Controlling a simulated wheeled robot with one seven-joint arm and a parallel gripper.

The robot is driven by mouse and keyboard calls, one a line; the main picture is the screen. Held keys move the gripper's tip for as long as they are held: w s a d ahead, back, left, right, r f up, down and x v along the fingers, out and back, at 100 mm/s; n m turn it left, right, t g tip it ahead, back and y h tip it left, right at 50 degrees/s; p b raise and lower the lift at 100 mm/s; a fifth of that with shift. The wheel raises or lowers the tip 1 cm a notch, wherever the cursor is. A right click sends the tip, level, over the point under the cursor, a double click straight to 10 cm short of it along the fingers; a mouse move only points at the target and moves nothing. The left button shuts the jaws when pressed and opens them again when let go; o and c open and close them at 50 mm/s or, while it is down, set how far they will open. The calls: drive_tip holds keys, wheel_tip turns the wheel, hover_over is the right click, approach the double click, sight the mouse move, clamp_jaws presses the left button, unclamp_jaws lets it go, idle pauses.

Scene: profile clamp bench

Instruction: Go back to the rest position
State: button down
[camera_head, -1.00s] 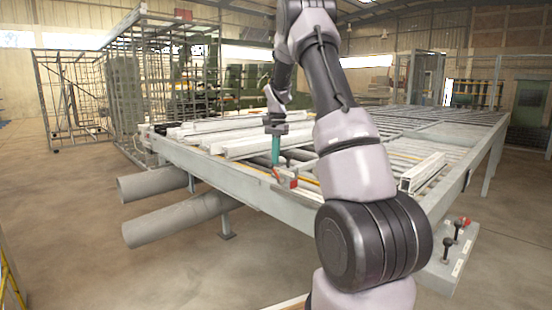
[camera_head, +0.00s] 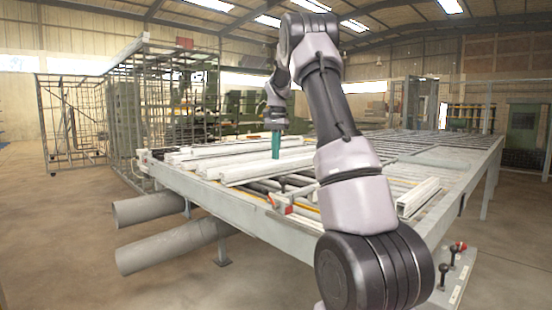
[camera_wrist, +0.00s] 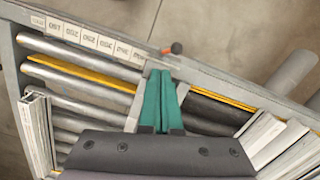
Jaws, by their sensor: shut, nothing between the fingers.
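My gripper (camera_head: 276,145) hangs above the near left part of the roller bench (camera_head: 240,197), with its teal fingers pointing down. In the wrist view the teal fingers (camera_wrist: 158,102) lie together, shut and empty. The clamp with a red part (camera_head: 281,200) stands at the bench's front edge, below my gripper and apart from it. In the wrist view an orange-red tip (camera_wrist: 176,48) shows just beyond the fingertips, by the bench edge.
A numbered scale (camera_wrist: 88,38) runs along the edge. Grey pipes (camera_head: 170,246) stick out below. A lever panel (camera_head: 455,270) is at the lower right.

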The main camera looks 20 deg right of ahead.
idle(0.3)
drive_tip(key=s+a+r+n+t, duration=0.1)
drive_tip(key=s+a+r, duration=0.2)
drive_tip(key=s, duration=0.3)
drive_tip(key=s+a+r+n+t+y, duration=0.1)
drive_tip(key=s+a+r, duration=0.25)
drive_tip(key=s, duration=0.25)
drive_tip(key=s+a+r+n+t, duration=0.2)
drive_tip(key=s+a+r, duration=0.1)
drive_tip(key=s+r, duration=0.15)
drive_tip(key=s+a+f+n+t, duration=0.1)
drive_tip(key=s+a+f, duration=0.1)
drive_tip(key=s, duration=0.7)
drive_tip(key=s+a+f+n+t, duration=0.1)
drive_tip(key=s+a+f+t, duration=0.1)
drive_tip(key=s, duration=0.7)
drive_tip(key=shift+a+f+n+t, duration=0.3)
drive_tip(key=shift+a+f, duration=0.15)
drive_tip(key=shift+a, duration=0.3)
